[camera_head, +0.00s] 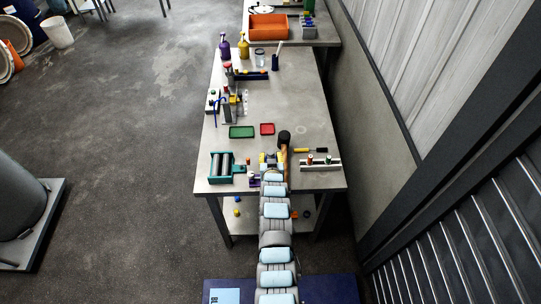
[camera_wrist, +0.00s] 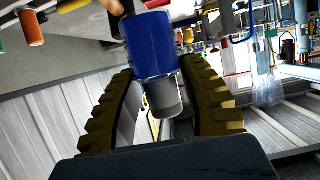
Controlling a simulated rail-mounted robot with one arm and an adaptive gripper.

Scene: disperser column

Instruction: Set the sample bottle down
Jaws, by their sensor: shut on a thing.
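In the wrist view a blue cylindrical bottle (camera_wrist: 154,45) with a greyish, see-through end (camera_wrist: 164,98) lies between the two ribbed fingers of my gripper (camera_wrist: 157,70). I take it to be the sample bottle. The fingers are closed on its sides, and it looks slightly tilted in this rolled view. In the head view my gripper (camera_head: 272,160) is over the near end of the grey worktable (camera_head: 310,120). The bottle is not clearly made out there, and I cannot tell whether its base touches anything.
A dark cylinder (camera_head: 284,137) stands just beyond my gripper. A teal roller device (camera_head: 225,168) is to the left, a white rack (camera_head: 321,164) to the right. The table's right-middle is mostly clear.

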